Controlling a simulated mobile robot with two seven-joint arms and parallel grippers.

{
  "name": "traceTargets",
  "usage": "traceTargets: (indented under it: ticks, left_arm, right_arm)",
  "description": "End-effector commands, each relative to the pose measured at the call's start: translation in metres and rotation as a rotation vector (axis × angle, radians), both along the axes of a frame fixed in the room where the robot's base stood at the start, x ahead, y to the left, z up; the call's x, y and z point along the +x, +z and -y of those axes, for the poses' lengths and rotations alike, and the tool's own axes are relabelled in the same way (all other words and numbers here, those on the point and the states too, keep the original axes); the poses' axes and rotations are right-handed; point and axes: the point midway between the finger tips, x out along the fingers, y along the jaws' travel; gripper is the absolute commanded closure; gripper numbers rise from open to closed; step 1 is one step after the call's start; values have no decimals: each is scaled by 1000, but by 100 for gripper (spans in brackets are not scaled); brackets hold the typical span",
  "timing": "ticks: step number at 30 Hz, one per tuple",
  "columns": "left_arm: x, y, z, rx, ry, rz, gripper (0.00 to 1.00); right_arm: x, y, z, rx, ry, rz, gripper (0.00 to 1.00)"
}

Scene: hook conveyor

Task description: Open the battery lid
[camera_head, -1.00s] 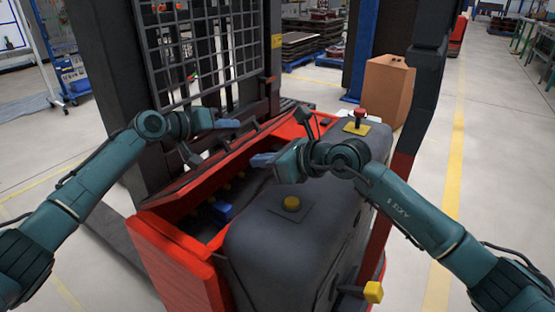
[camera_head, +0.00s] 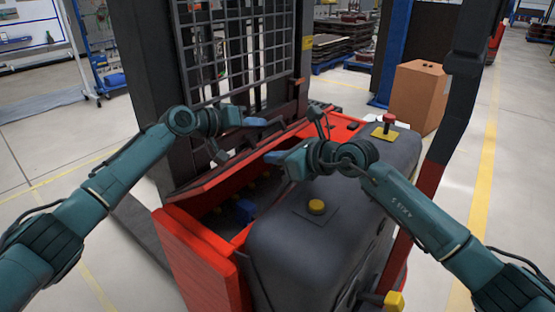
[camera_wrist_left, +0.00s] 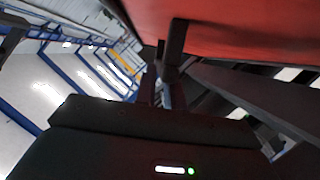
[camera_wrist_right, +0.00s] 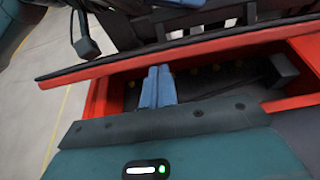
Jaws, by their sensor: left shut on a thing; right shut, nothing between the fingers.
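The battery lid (camera_head: 225,174), a red panel with a dark edge, stands tilted up over the battery compartment (camera_head: 224,221) of the red truck. Its red surface fills the top of the left wrist view (camera_wrist_left: 240,25). My left gripper (camera_head: 255,121) is at the lid's far side, its fingers shut on it; the exact contact is hard to see. My right gripper (camera_head: 275,157) is shut and empty above the compartment's right side. Its blue fingers show in the right wrist view (camera_wrist_right: 158,85), in front of the raised lid (camera_wrist_right: 180,50).
A dark grey hood (camera_head: 300,245) with a yellow button (camera_head: 316,207) lies right of the compartment, with a red knob (camera_head: 389,119) behind. The mast grille (camera_head: 235,45) rises behind the lid. A cardboard box (camera_head: 418,95) stands at the back right.

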Motion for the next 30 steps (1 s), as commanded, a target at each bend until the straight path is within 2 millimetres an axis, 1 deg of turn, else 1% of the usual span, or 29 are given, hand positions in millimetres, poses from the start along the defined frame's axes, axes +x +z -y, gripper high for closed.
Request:
traceTargets:
  ticks: [1,2,9,16,20,23,30]
  left_arm:
    - [-2,-4,3,4,-7,-7,100]
    - [-2,-4,3,4,-8,-7,88]
    - [-2,-5,4,5,-10,-9,68]
    - [-3,-6,4,6,-9,-9,67]
    - [-7,-4,-1,5,-9,-11,67]
    - [-15,0,-11,7,-8,-9,67]
    - [-48,18,-48,5,-6,-6,67]
  right_arm:
    - [0,8,-2,13,2,13,100]
    - [0,8,-3,14,2,13,100]
    - [0,9,-3,17,2,16,100]
    - [0,10,-3,18,3,16,100]
    - [0,10,-3,18,3,17,100]
    - [0,10,-3,18,2,16,100]
    - [0,8,-2,14,2,13,100]
